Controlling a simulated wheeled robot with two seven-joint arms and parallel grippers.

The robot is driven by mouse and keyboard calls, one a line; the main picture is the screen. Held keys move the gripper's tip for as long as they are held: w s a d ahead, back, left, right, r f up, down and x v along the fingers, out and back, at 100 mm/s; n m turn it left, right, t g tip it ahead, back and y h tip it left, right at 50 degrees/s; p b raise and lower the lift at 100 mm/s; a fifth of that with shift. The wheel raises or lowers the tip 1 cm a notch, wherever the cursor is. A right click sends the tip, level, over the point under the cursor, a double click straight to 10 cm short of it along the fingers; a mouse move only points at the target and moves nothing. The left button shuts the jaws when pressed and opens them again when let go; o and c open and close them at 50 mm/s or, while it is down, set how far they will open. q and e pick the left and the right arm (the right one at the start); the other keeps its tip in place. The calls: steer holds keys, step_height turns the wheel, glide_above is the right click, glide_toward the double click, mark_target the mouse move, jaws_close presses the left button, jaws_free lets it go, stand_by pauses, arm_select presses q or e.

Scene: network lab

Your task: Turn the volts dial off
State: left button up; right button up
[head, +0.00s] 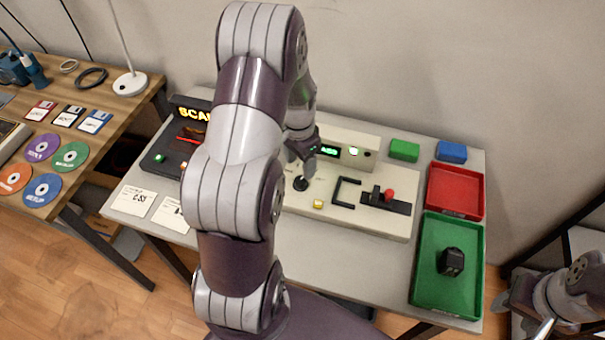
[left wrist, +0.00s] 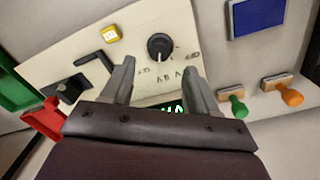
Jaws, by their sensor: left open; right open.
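The volts dial appears to be a round black knob (head: 300,183) on the cream console (head: 345,212), partly below my left gripper in the head view. In the left wrist view the knob (left wrist: 160,46) has small printed marks around it, too small to read surely. My left gripper (left wrist: 160,68) is open, its two fingers apart, with the knob just beyond the tips and roughly centred between them. Nothing is between the fingers. In the head view my left gripper (head: 300,157) is mostly hidden by my arm. My right gripper (head: 545,320) is at the lower right corner, away from the table.
The console also bears a green display (head: 329,151), a yellow button (head: 318,204), a black bracket handle (head: 345,192) and a red-knobbed slider (head: 388,195). Red (head: 456,191) and green (head: 428,289) trays stand to the right. A SCAN device (head: 180,135) stands left, partly hidden.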

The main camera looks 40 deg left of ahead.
mark_target(301, 179)
arm_select(q)
step_height(301, 179, down, 6)
steer(key=shift+d+r, duration=0.1)
steer(key=shift+r, duration=0.05)
steer(key=c, duration=1)
steer(key=shift+c, duration=0.2)
